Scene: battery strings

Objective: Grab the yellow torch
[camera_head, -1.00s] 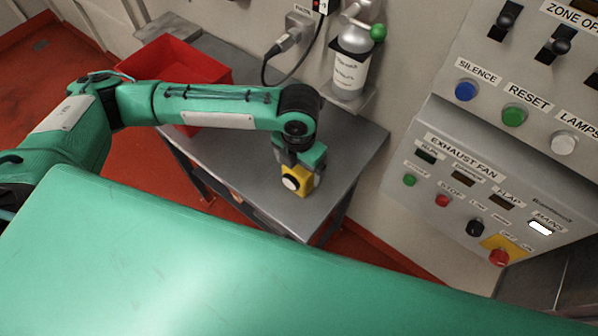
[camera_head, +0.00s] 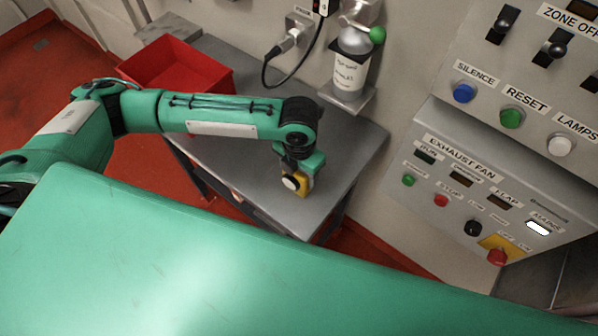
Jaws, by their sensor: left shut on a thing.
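The yellow torch (camera_head: 304,188) is at the front part of the grey metal table (camera_head: 335,155), with its dark-rimmed pale lens facing the lower left. My left gripper (camera_head: 299,176) reaches down over it from the left and is shut on it. The fingers partly cover the torch. I cannot tell whether the torch touches the table top or is just above it. My right gripper is not in view.
A red open bin (camera_head: 178,72) stands at the table's back left. A white bottle (camera_head: 350,68) sits in a wall bracket behind the table, near a plug with a black cable (camera_head: 276,84). A control panel (camera_head: 470,185) is at the right.

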